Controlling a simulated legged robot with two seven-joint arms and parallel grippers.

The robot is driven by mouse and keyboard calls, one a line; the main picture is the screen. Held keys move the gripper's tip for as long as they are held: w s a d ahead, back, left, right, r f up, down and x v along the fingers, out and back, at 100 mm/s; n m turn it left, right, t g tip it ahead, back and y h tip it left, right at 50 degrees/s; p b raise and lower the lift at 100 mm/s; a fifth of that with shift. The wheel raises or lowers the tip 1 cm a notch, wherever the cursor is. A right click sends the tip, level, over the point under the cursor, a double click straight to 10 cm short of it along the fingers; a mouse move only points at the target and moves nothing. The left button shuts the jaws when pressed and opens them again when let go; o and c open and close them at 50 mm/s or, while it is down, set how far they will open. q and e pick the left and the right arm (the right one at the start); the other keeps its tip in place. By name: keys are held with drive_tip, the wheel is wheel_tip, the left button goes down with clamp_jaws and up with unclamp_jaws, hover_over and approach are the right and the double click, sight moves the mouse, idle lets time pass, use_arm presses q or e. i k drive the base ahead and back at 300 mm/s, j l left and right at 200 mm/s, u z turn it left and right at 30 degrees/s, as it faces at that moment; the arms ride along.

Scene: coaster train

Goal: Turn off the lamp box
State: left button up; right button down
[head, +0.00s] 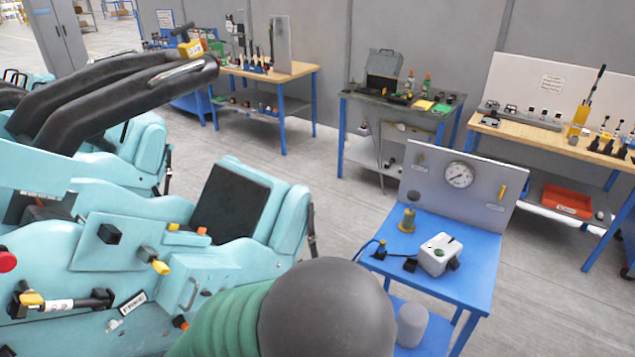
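A small white box (440,254) with a green spot on top and dark parts on its sides sits on the blue table (476,284) right of centre. It looks like the lamp box, but I see no label on it. I cannot tell whether it is lit. A dark cable with a black connector lies on the table just left of it. Neither of my grippers shows in the head view.
A grey panel with a round gauge (459,175) stands behind the box. A brass-coloured fitting (407,220) stands left of it. A large dark dome (327,308) with green ribbing fills the bottom centre. Turquoise train seats (290,225) fill the left. Grey floor lies between the tables.

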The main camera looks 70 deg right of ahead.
sight(434, 256)
drive_tip(key=z, duration=3.2)
